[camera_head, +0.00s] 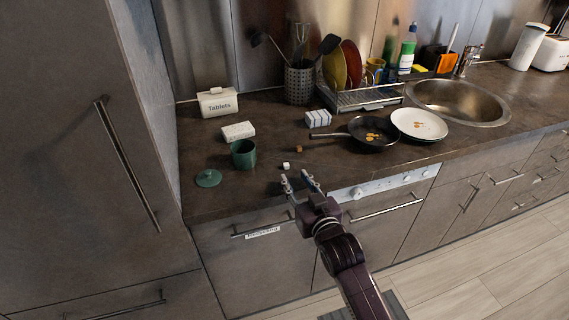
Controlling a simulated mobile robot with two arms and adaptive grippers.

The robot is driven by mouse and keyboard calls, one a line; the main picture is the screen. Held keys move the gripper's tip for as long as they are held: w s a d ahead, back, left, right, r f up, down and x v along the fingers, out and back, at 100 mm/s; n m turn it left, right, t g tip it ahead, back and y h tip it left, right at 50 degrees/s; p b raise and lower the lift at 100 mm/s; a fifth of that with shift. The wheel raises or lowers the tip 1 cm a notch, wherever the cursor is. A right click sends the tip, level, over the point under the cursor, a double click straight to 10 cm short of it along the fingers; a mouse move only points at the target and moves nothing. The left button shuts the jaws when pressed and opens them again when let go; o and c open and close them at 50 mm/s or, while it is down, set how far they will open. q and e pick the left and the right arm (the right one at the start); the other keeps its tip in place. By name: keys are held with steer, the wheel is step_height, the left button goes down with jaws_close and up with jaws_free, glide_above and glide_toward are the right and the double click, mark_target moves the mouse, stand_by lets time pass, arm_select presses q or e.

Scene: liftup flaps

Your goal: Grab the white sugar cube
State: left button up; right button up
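A small white sugar cube (286,165) lies on the dark countertop (345,165) near its front edge. A small brown cube (299,149) lies a little behind it and to the right. My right gripper (297,180) is at the counter's front edge, just in front of the white cube. Its two fingers are apart and point toward the cube, with nothing visible between them. It looks apart from the cube, though the exact height of the fingers is hard to tell. My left gripper is not in view.
A green cup (243,153) stands left of the cube, with a green lid (208,178) further left. A white block (238,131) and a "Tablets" box (217,102) are behind. A black pan (374,134) and a white plate (419,124) are right.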

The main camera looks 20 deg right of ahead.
mark_target(287, 165)
steer(key=shift+w+r, duration=0.15)
steer(key=shift+w, duration=0.85)
steer(key=w, duration=0.3)
steer(key=shift+w+a+f+p, duration=0.1)
steer(key=shift+w+f+p, duration=0.05)
steer(key=shift+f+p, duration=0.25)
steer(key=shift+w, duration=0.3)
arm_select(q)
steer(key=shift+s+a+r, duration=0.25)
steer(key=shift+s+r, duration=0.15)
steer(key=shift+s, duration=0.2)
arm_select(e)
steer(key=c, duration=0.8)
steer(key=shift+o, duration=0.2)
